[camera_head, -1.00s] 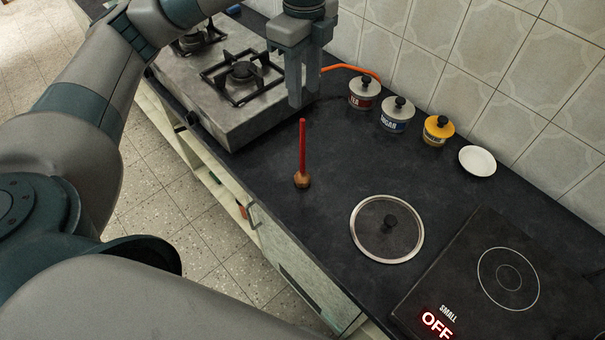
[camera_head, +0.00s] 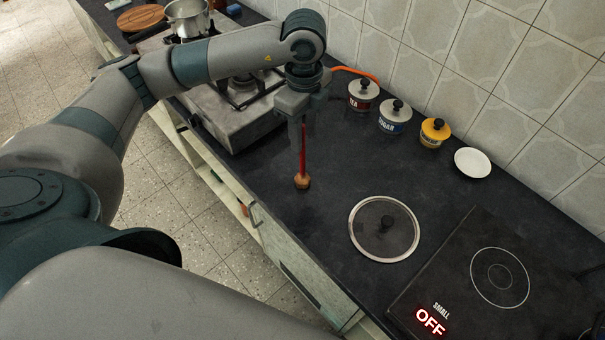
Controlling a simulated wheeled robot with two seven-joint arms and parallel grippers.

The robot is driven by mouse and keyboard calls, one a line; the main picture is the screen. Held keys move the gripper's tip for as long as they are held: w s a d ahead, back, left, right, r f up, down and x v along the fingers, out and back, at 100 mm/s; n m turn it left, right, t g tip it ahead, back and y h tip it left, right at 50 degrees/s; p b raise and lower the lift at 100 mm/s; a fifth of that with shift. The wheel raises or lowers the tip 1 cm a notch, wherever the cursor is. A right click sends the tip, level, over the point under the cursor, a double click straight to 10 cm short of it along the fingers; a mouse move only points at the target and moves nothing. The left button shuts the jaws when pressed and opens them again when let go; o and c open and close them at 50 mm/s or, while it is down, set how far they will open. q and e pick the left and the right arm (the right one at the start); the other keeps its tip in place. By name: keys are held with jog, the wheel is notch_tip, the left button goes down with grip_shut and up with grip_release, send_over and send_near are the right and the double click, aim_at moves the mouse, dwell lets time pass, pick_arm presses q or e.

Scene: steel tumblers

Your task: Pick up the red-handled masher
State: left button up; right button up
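The red-handled masher (camera_head: 302,164) stands upright on the dark counter, with its brown wooden head at the bottom. My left gripper (camera_head: 302,136) points down from above, with its fingers around the upper part of the red handle. I cannot tell whether the fingers touch the handle or how wide they are apart. The masher's head rests on the counter. My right gripper is out of view.
A glass lid (camera_head: 368,240) lies right of the masher, beside a black hob (camera_head: 455,290) reading OFF. Several canisters (camera_head: 394,120) and a white dish (camera_head: 472,163) line the wall. The gas stove (camera_head: 225,125) with a steel pot (camera_head: 187,18) is behind.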

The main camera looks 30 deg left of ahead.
aim_at(302, 158)
pick_arm(q)
jog(key=shift+f, duration=0.1)
notch_tip(302, 158, down, 5)
jog(key=p, duration=0.3)
jog(key=shift+a, duration=0.1)
dwell(0.3)
grip_shut()
